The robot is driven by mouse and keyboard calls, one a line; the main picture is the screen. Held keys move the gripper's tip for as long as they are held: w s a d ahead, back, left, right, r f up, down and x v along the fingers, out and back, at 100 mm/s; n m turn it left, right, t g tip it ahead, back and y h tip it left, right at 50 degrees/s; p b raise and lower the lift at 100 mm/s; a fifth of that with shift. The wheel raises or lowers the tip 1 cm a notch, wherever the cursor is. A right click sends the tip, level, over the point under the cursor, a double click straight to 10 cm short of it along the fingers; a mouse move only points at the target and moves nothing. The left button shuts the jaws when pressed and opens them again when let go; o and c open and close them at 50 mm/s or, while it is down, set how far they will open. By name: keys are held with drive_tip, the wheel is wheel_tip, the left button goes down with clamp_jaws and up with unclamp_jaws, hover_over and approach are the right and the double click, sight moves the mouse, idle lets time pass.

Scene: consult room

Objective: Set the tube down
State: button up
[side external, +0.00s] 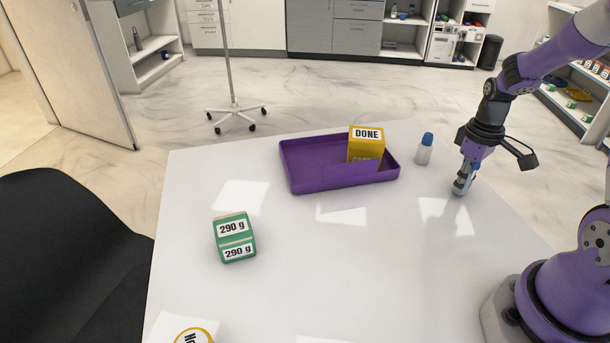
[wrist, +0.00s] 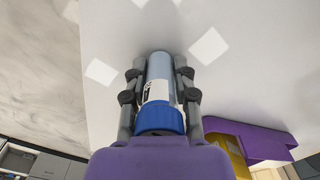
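The tube (wrist: 158,68) is clear, with a white label and a blue cap (wrist: 159,119). In the wrist view it lies between the two fingers of my gripper (wrist: 159,84), which are closed on its sides. In the side external view my gripper (side external: 462,184) points down, low over the right part of the white table (side external: 330,270). There the fingers mostly hide the tube; only a bit of blue shows. I cannot tell whether the tube's lower end touches the table.
A purple tray (side external: 302,181) holds a yellow box (side external: 368,146) marked DONE. A white bottle (side external: 424,155) with a blue cap stands between tray and gripper. A green 290 g box (side external: 235,241) and a yellow-rimmed round thing (side external: 193,336) are farther left. The table's middle is clear.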

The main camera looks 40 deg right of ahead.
drive_tip(key=shift+r, duration=0.1)
clamp_jaws()
drive_tip(key=shift+r, duration=0.3)
drive_tip(key=r, duration=0.3)
drive_tip(key=shift+w+a+r, duration=0.1)
drive_tip(key=shift+a+r, duration=0.25)
drive_tip(key=shift+r, duration=0.05)
drive_tip(key=a+r+n, duration=0.3)
drive_tip(key=a, duration=0.9)
drive_tip(key=a+r+n, duration=0.3)
drive_tip(key=a+r, duration=0.1)
drive_tip(key=a, duration=0.7)
drive_tip(key=s+a+n, duration=1)
drive_tip(key=s+a, duration=0.2)
drive_tip(key=a, duration=0.2)
drive_tip(key=w+d+f, duration=0.1)
drive_tip(key=w+f, duration=0.1)
drive_tip(key=w, duration=0.1)
drive_tip(key=w+d+f, duration=0.2)
drive_tip(key=w+f, duration=0.1)
drive_tip(key=w+d+f, duration=0.1)
drive_tip(key=w+f, duration=0.1)
drive_tip(key=w, duration=0.2)
drive_tip(key=shift+w+d+f, duration=0.1)
drive_tip(key=shift+d+f, duration=0.05)
drive_tip(key=shift+d, duration=0.15)
drive_tip(key=shift+f, duration=2.05)
